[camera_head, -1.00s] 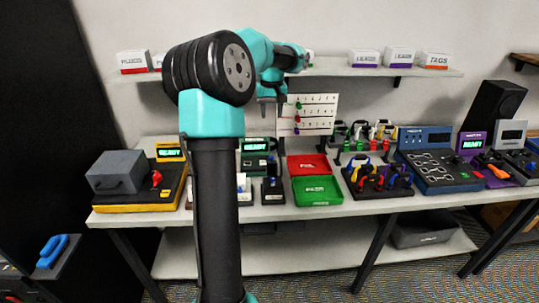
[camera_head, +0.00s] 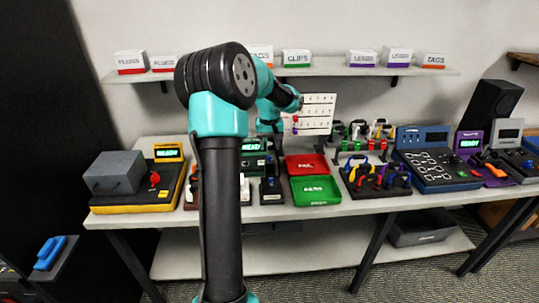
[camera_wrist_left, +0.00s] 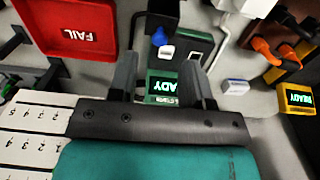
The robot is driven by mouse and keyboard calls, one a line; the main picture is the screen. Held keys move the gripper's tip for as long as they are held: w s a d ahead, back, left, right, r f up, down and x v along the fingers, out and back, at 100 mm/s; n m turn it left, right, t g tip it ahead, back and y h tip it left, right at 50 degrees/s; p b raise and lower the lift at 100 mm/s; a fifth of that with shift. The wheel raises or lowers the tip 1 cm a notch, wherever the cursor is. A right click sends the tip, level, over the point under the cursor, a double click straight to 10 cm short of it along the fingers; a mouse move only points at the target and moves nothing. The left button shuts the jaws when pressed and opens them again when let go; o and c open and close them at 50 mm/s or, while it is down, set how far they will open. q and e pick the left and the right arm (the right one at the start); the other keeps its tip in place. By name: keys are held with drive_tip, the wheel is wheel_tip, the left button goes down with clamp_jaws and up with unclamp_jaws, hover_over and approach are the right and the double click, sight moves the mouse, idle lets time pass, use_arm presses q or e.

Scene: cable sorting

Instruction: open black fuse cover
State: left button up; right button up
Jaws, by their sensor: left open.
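My left gripper (camera_head: 271,138) points down over the back of the bench, in front of a unit with a green READY display (camera_head: 252,145). In the left wrist view the gripper's two fingers (camera_wrist_left: 159,72) are apart, with the READY display (camera_wrist_left: 163,86) showing between them and nothing held. Beyond the fingertips is a dark unit (camera_wrist_left: 150,28) with a blue knob (camera_wrist_left: 159,37) and a white label. It also stands on the bench in the head view (camera_head: 271,190). I cannot tell for certain which dark part is the black fuse cover. My right gripper is not in view.
A red FAIL tray (camera_head: 306,165) and a green tray (camera_head: 315,190) lie right of the dark unit. A white numbered board (camera_head: 316,112) stands behind. A yellow-based tester (camera_head: 140,201) is at left. A shelf (camera_head: 340,72) with boxes runs above.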

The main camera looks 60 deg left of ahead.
sight(269, 157)
use_arm(q)
drive_tip(key=shift+f, duration=2.4)
clamp_jaws()
